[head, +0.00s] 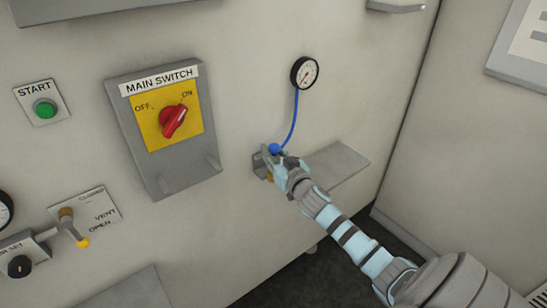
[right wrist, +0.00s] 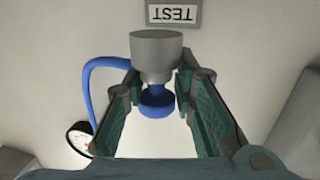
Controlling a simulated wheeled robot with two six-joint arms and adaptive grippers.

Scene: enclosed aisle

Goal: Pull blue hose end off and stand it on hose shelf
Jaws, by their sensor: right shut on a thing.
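The blue hose end (head: 274,148) shows at the tip of my right gripper (head: 277,166), low on the wall panel. A thin blue hose (head: 294,118) runs from it up to the round gauge. In the right wrist view, my right gripper (right wrist: 157,92) is shut on the hose end, with a finger on each side of its narrow part. There the blue part (right wrist: 157,104) sits below a grey cylinder (right wrist: 156,48). Whether it is still seated on a fitting I cannot tell. A grey shelf (head: 338,167) juts from the wall just right of the gripper. My left gripper is not in view.
The gauge (head: 304,72) is above the gripper. The main switch panel (head: 167,128), with a red knob, is to the left. A TEST label (right wrist: 174,12) shows in the wrist view. A side wall (head: 455,130) closes off the right.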

